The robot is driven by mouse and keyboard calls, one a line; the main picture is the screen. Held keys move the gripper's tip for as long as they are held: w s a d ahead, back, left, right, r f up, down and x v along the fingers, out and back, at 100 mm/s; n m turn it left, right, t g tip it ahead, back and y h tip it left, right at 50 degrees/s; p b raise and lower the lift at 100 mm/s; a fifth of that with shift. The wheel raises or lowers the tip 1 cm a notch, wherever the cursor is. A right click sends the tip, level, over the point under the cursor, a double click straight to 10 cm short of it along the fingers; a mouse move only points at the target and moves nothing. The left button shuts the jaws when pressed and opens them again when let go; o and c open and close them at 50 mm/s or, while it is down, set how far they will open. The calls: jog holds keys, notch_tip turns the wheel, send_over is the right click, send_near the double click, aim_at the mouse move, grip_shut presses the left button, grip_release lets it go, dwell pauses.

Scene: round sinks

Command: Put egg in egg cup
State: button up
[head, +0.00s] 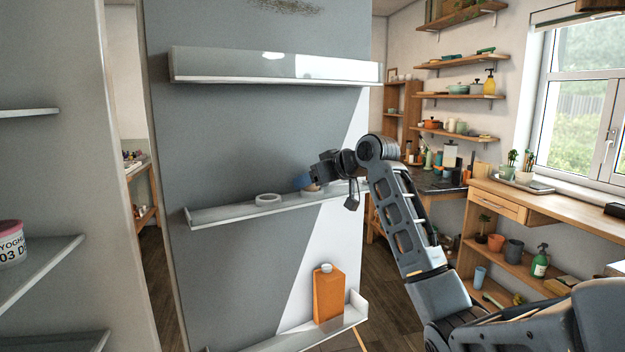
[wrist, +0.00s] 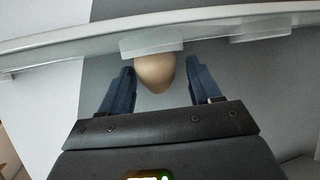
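The tan egg (wrist: 155,74) is between the two blue fingers of my gripper (wrist: 160,78) in the wrist view. The fingers stand apart, with a visible gap on the right side of the egg. A small white cup-like piece (wrist: 150,43) at the shelf adjoins the egg's upper end; I cannot tell whether the egg is seated in it. In the head view my gripper (head: 309,183) is at the middle door shelf, and its blue finger mostly hides the egg. A white ring-shaped cup (head: 267,199) stands empty-looking to the left on this shelf.
The middle shelf (head: 220,214) has a raised front lip. An upper shelf (head: 275,68) is above, and a lower shelf holds an orange carton (head: 328,293). A yoghurt tub (head: 10,242) stands at the far left. A second white piece (wrist: 262,32) shows on the shelf in the wrist view.

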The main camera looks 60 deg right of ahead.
jog(key=shift+o, duration=0.5)
jog(key=shift+s+r, duration=0.1)
jog(key=b+v, duration=0.2)
jog(key=v, duration=1)
